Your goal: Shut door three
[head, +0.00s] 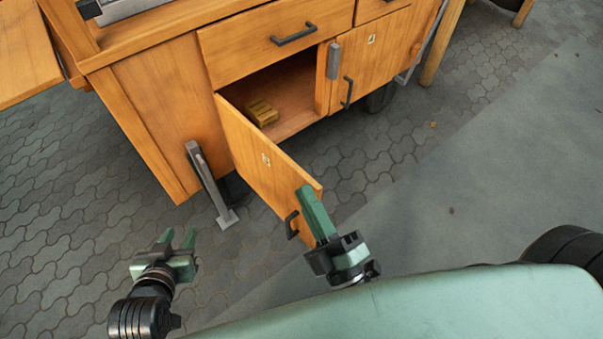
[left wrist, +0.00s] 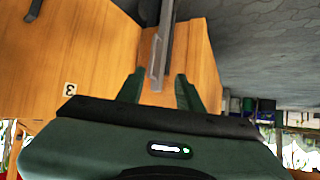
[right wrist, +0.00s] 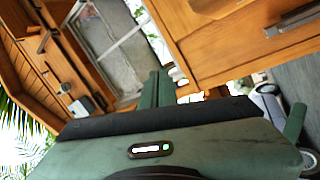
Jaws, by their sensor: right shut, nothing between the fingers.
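Door three (head: 246,150) is a wooden cabinet door hinged on its left side, standing wide open toward me. It has a dark handle (head: 291,225) near its free edge. In the left wrist view, a plate with a 3 (left wrist: 70,89) shows on the door. My right gripper (head: 304,190) is shut and empty, its fingertips at the upper corner of the door's free edge; whether they touch is unclear. Its closed fingers also show in the right wrist view (right wrist: 157,76). My left gripper (head: 178,236) is open and empty, left of the door, low over the paving.
The cabinet (head: 160,100) has a drawer (head: 265,40) above the opening and a shut door (head: 380,55) to the right. A small yellowish block (head: 262,112) lies inside. A grey metal leg (head: 209,185) stands between my left gripper and the door. Paving at left is clear.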

